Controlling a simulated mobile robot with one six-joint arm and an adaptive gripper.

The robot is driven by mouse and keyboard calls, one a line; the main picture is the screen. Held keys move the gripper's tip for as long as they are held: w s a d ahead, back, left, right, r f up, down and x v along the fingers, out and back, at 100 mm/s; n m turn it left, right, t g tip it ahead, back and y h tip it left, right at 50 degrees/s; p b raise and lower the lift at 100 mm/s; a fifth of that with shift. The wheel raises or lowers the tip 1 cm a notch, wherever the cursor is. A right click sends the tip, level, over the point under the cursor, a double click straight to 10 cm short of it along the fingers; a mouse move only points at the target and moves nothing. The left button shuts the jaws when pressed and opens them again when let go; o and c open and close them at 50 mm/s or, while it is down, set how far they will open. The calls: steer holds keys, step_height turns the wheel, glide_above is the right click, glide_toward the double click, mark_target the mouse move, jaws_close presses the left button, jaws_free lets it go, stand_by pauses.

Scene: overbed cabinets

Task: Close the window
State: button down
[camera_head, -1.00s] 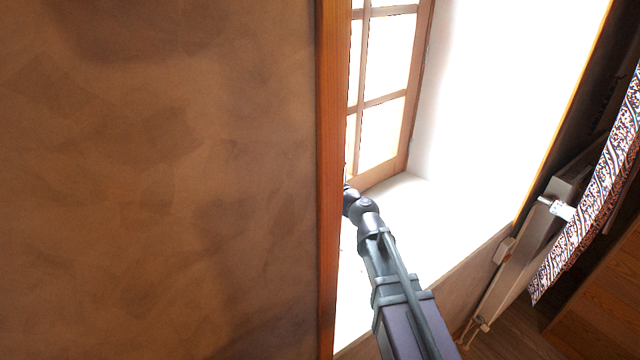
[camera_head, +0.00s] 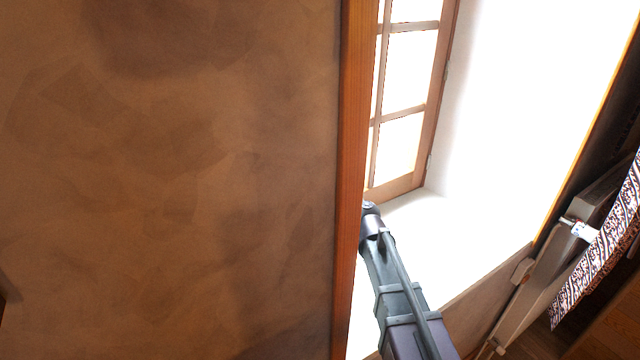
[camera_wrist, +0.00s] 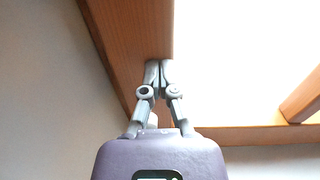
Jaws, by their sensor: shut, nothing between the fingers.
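The wooden window (camera_head: 418,110), with several bright panes, shows at the upper middle of the head view, at the back of a white recess. A wooden upright (camera_head: 353,180) hides its left part. I cannot tell how far the window is open. My arm reaches into the recess, and my gripper is hidden behind the upright there. In the wrist view my gripper (camera_wrist: 158,64) is shut and empty. Its tips overlap the lower end of a wide wooden member (camera_wrist: 130,35); I cannot tell whether they touch it. Another wooden bar (camera_wrist: 303,97) shows at the right.
A brown mottled wall (camera_head: 170,180) fills the left of the head view. The white sill (camera_head: 425,250) lies beside my arm. The recess right of my arm is clear.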

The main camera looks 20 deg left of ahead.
steer(key=x, duration=0.3)
steer(key=shift+w+a+r, duration=0.15)
steer(key=shift+r, duration=0.05)
steer(key=shift+w+a+r, duration=0.1)
steer(key=s+v, duration=0.1)
steer(key=v, duration=1.4)
steer(key=shift+a, duration=0.2)
steer(key=shift+s+f, duration=0.1)
steer(key=shift+f, duration=0.15)
